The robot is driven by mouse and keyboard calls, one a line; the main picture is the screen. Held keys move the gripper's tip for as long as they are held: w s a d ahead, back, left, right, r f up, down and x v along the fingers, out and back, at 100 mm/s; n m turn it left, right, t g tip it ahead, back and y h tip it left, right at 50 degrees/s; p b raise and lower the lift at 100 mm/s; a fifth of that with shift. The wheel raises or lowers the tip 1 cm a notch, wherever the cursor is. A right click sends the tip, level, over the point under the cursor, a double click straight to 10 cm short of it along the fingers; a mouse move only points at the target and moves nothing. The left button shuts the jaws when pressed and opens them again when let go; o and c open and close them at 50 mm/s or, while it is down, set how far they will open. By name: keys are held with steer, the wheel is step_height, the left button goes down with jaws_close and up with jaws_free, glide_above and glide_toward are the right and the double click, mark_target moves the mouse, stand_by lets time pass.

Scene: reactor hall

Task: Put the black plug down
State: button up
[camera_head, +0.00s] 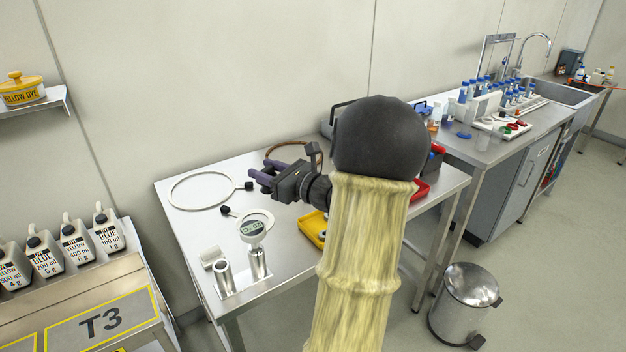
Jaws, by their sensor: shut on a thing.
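My gripper (257,181) reaches left over the steel table (187,232), its dark fingers pointing left. It is shut on a black plug (249,186), which shows small at the fingertips on the end of a white cable loop (172,193). The fingers partly cover the grip, and I cannot tell how far the plug is from the tabletop. A second black plug (226,210) lies nearer the front, beside a round white meter (252,227).
A brown loop (284,146) lies behind my gripper. A yellow tray (312,229) is at the right, partly behind my arm. Two metal cylinders (224,273) stand near the front. Bare tabletop shows left of the meter. A bin (466,298) stands on the floor.

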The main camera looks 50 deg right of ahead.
step_height(320, 180, down, 14)
steer(key=b, duration=0.1)
stand_by(0.5)
steer(key=shift+f, duration=1.95)
steer(key=shift+f+b, duration=0.2)
steer(key=shift+b, duration=0.15)
steer(key=o, duration=1)
steer(key=shift+w, duration=0.1)
steer(key=shift+c, duration=0.2)
steer(key=shift+r, duration=0.1)
